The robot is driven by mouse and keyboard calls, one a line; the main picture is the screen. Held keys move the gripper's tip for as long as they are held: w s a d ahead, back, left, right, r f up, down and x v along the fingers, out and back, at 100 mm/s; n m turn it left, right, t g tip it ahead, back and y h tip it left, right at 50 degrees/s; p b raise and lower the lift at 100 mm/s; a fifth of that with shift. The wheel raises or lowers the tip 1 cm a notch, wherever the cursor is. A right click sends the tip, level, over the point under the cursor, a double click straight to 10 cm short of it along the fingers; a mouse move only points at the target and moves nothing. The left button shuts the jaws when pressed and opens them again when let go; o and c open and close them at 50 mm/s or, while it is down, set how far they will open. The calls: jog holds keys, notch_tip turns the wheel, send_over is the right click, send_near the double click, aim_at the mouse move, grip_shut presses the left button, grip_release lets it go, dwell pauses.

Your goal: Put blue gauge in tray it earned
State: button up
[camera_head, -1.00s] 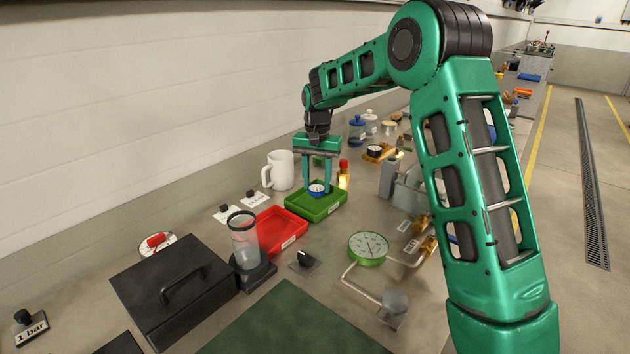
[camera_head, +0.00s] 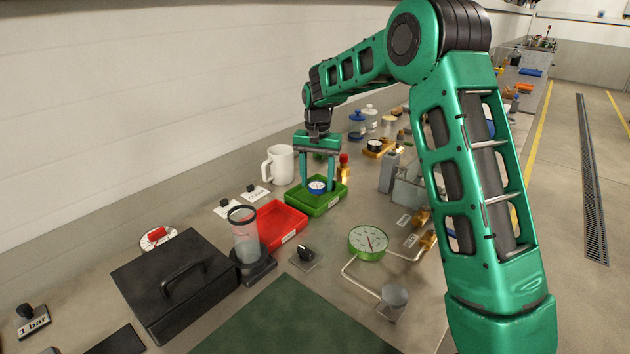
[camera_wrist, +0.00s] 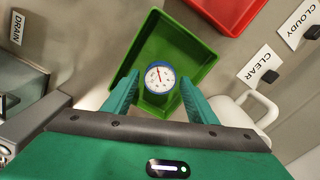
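The blue gauge (camera_head: 317,187), a small round dial with a blue rim and white face, lies face up inside the green tray (camera_head: 329,206). In the wrist view the gauge (camera_wrist: 160,77) is between my fingers, with a gap on each side, over the green tray floor (camera_wrist: 177,50). My gripper (camera_head: 317,186) points down into the tray and is open around the gauge. A red tray (camera_head: 283,226) stands beside the green one and looks empty. A "CLEAR" card (camera_wrist: 261,66) and a "CLOUDY" card (camera_wrist: 299,22) lie near the trays.
A white mug (camera_head: 280,164) stands behind the green tray. A glass cylinder on a black base (camera_head: 245,237) and a black lidded case (camera_head: 175,280) stand nearer. A green dial gauge with pipes (camera_head: 368,242) is to the right. A green mat (camera_head: 295,325) at the front is bare.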

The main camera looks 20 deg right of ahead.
jog(key=shift+o, duration=0.4)
notch_tip(320, 180, up, 10)
jog(key=s+d+r, duration=0.4)
jog(key=s+d, duration=0.5)
jog(key=s, duration=0.2)
jog(key=s+d, duration=0.6)
jog(key=s, duration=0.6)
jog(key=s+d+f, duration=0.1)
jog(key=s+f, duration=0.3)
jog(key=s, duration=0.8)
jog(key=s+f, duration=0.4)
jog(key=s, duration=0.8)
jog(key=shift+s+d+f, duration=0.15)
jog(key=shift+s+d, duration=0.1)
jog(key=shift+d, duration=0.1)
